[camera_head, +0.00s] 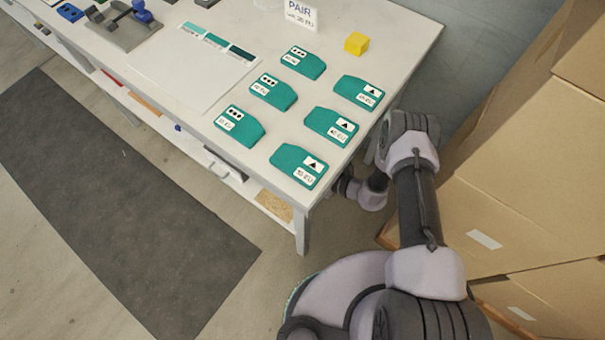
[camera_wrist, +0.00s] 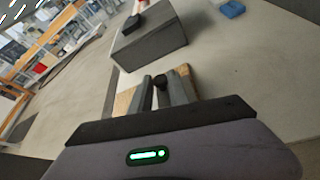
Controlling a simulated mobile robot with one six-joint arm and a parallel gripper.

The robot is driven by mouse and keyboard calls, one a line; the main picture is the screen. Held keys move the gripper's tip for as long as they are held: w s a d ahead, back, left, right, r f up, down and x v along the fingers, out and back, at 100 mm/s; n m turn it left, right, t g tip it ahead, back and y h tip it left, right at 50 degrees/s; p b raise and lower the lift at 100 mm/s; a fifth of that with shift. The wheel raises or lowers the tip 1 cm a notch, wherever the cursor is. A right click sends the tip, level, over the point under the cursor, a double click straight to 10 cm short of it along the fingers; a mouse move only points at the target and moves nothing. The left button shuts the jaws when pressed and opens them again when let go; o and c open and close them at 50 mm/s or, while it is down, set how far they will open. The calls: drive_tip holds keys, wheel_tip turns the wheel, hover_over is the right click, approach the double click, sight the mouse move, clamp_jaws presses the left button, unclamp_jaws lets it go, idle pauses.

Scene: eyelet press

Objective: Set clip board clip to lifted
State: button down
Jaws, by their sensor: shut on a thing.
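A brown board (camera_wrist: 122,103), which looks like the clip board, lies under my gripper in the wrist view. A tan piece (camera_head: 275,205) on the low shelf in the head view may be the same board. My gripper (camera_wrist: 161,84) is shut on a small dark piece (camera_wrist: 161,80) at the board, which looks like its clip. The fingers hide much of it, and I cannot tell the clip's angle. In the head view my gripper is hidden behind the table.
In the wrist view a grey box (camera_wrist: 150,48) stands just beyond the board, with a blue item (camera_wrist: 232,9) farther right. The white table (camera_head: 205,145) holds several teal cases (camera_head: 299,166) and a yellow cube (camera_head: 356,43). Cardboard boxes (camera_head: 540,150) stand right of my arm.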

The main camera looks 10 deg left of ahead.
drive_tip(key=m, duration=0.1)
drive_tip(key=w+m+g+y, duration=0.1)
drive_tip(key=w+m, duration=0.1)
drive_tip(key=shift+d+r+g, duration=0.3)
drive_tip(key=shift+d+g, duration=0.1)
drive_tip(key=shift+w+d+f+m+g+y, duration=0.1)
drive_tip(key=shift+w+d+m+g+y, duration=0.25)
drive_tip(key=shift+m, duration=0.55)
drive_tip(key=shift+w+m+g+y, duration=0.25)
drive_tip(key=shift+w+m+y, duration=0.3)
drive_tip(key=shift+m, duration=0.35)
drive_tip(key=c, duration=1.3)
unclamp_jaws()
